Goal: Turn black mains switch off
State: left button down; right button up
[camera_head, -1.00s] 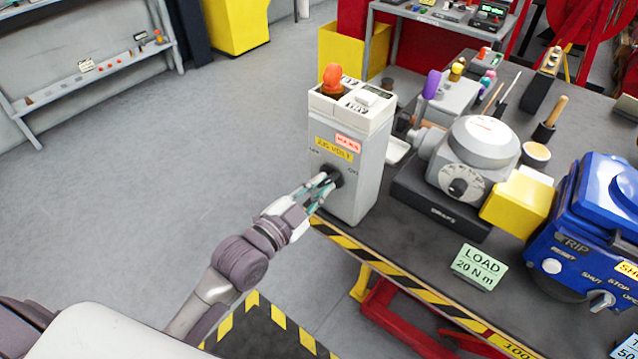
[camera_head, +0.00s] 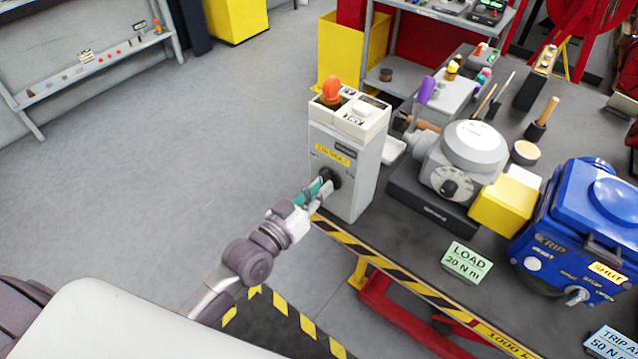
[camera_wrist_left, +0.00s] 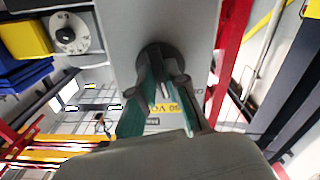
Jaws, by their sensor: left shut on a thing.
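The black mains switch (camera_head: 329,176) is a round knob on the front of a grey box (camera_head: 349,205) with a yellow voltage label. In the left wrist view the knob (camera_wrist_left: 156,52) shows between and beyond my fingers. My left gripper (camera_head: 321,189) reaches it from the front left and is shut on it. In the left wrist view the gripper (camera_wrist_left: 163,82) has a finger on each side of the knob's grip. The fingers hide part of the knob, and its exact pointing is hard to read. My right gripper is not in view.
The box stands at the table's front left corner, by a black-and-yellow striped edge (camera_head: 400,280). Right of it are a grey actuator (camera_head: 470,150) with a yellow block (camera_head: 503,205), a green load card (camera_head: 466,262) and a blue actuator (camera_head: 580,215). The floor at left is clear.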

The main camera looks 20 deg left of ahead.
pick_arm(q)
jog(key=n+p, duration=0.1)
jog(key=n, duration=0.4)
jog(key=shift+n, duration=0.3)
dwell(0.4)
jog(key=c, duration=1.2)
grip_release()
jog(key=v, duration=1.2)
jog(key=shift+r, duration=0.1)
